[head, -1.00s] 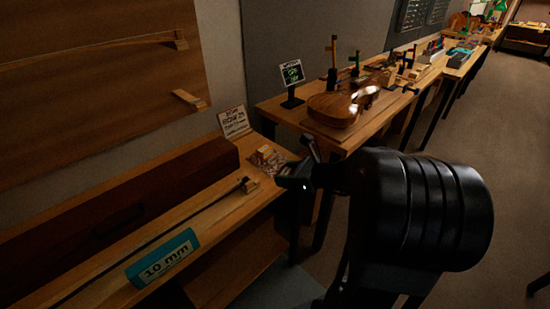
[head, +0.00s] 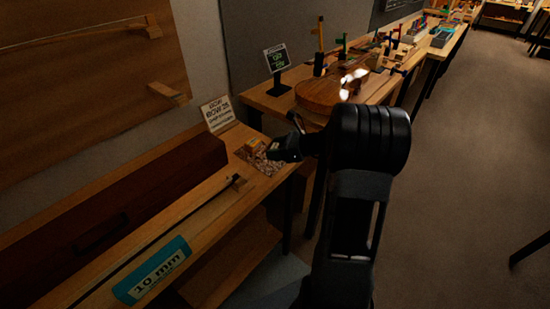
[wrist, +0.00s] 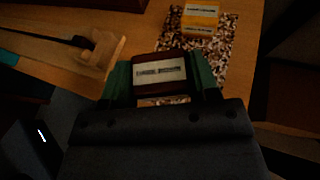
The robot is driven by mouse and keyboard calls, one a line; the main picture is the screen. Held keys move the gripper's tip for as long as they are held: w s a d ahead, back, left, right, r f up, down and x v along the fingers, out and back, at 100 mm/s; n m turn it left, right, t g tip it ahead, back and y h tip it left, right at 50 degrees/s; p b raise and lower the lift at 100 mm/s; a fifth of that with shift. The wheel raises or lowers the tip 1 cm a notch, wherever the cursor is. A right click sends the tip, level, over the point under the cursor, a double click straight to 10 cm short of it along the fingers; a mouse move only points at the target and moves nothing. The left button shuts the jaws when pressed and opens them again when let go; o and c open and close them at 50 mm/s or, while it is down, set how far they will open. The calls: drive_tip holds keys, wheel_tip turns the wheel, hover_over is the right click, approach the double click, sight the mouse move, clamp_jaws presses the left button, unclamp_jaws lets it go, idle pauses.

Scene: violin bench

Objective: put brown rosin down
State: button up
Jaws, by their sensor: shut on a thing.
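The brown rosin (wrist: 160,70) is a dark red-brown block with a pale printed label. My gripper (wrist: 161,82) is shut on it, with a green finger pad on each side. In the wrist view the block overlaps the near part of a speckled cloth (wrist: 229,45); I cannot tell whether it touches it. In the head view my gripper (head: 284,149) is by the right edge of the cloth (head: 266,166), and the brown rosin cannot be made out there. An amber rosin block (wrist: 200,18) with a pale label sits on the cloth's far part.
A bow (head: 190,208) lies along the bench (head: 222,214), its end block (wrist: 103,52) left of my gripper. A violin (head: 325,92) lies on the bench behind.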

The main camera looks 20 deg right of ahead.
sight(276, 165)
drive_tip(key=shift+w+d+f, duration=0.1)
drive_tip(key=shift+w+f, duration=0.45)
drive_tip(key=shift+f, duration=1.65)
drive_tip(key=shift+f+b, duration=0.15)
drive_tip(key=shift+b, duration=0.15)
drive_tip(key=o, duration=0.9)
